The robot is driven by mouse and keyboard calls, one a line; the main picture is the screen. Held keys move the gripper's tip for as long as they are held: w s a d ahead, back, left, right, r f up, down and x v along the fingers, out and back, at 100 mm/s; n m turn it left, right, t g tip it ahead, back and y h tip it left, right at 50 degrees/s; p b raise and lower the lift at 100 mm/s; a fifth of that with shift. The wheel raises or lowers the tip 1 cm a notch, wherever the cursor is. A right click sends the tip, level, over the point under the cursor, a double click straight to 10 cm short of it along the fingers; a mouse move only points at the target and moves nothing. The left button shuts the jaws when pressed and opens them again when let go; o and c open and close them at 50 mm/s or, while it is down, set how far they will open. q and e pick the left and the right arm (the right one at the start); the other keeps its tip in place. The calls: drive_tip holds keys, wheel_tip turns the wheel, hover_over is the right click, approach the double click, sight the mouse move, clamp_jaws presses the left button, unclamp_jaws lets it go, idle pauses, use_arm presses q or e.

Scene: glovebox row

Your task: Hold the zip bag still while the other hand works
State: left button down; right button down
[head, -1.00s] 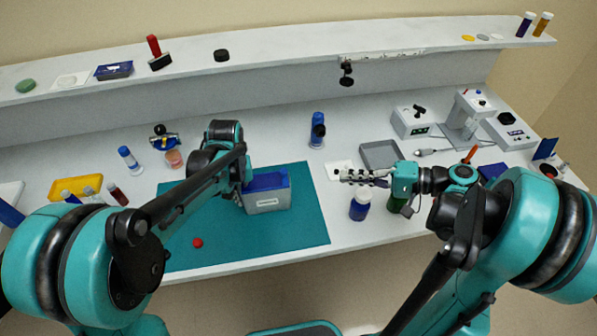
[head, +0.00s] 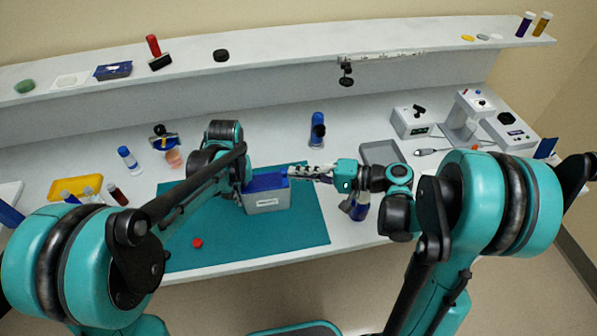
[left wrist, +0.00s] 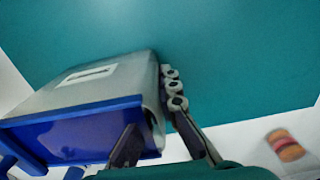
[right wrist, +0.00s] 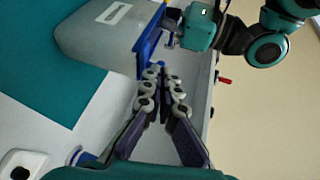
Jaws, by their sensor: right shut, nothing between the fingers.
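The zip bag, a grey pouch (head: 267,201) with a blue top band (head: 266,181) and a white label, stands upright on the teal mat (head: 290,236). My left gripper (head: 240,187) is at the bag's left end. In the left wrist view (left wrist: 155,125) its fingers lie on either side of the bag's end and appear closed on it; part of one finger is hidden. My right gripper (head: 290,172) is shut and empty beside the right end of the blue band. In the right wrist view its fingertips (right wrist: 160,77) are close to that band; I cannot tell whether they touch.
A red cap-like piece (head: 197,243) lies on the mat's front left. A blue-capped bottle (head: 358,208) stands under my right arm. A grey tray (head: 380,152) and a blue bottle (head: 317,132) are behind. Vials and a yellow rack (head: 76,187) are left. The mat's front is mostly clear.

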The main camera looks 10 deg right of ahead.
idle(0.3)
hover_over(268, 177)
drive_tip(key=s, duration=0.4)
drive_tip(key=shift+s, duration=0.1)
use_arm(q)
drive_tip(key=c, duration=1.6)
unclamp_jaws()
drive_tip(key=shift+c, duration=0.2)
use_arm(e)
drive_tip(key=v, duration=1.4)
